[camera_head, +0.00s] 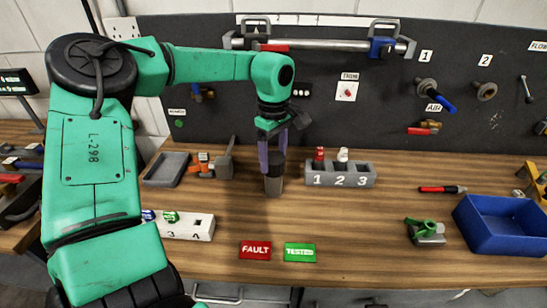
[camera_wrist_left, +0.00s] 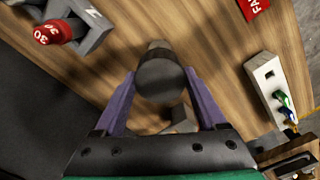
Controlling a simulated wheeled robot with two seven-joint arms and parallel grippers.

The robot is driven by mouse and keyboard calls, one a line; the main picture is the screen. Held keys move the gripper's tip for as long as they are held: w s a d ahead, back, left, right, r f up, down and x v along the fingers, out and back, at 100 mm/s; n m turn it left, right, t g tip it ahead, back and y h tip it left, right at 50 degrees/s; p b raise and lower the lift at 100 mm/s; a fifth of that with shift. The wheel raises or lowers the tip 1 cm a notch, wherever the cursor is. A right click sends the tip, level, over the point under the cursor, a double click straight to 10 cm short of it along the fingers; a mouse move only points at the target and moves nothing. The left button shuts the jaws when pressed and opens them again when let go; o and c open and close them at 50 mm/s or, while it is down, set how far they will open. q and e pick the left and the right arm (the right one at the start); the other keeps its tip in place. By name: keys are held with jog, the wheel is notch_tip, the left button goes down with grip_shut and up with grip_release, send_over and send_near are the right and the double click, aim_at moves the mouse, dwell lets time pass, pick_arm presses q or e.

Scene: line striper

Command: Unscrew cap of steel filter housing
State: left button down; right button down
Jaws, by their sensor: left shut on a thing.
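The fingers hide part of the cap in the head view. My right gripper is not in view.
A grey numbered rack (camera_head: 340,181) with red and white items stands right of the housing. A grey tray (camera_head: 166,169) is to the left. Red FAULT (camera_head: 255,250) and green TESTED (camera_head: 300,252) plates lie in front. A blue bin (camera_head: 505,240) is far right.

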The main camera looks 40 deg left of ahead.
pick_arm(q)
jog(key=shift+f+n+b, duration=0.1)
jog(key=shift+n+b, duration=0.35)
jog(key=shift+n, duration=1.65)
jog(key=n+b, duration=0.1)
jog(key=n, duration=0.1)
jog(key=shift+n, duration=1.5)
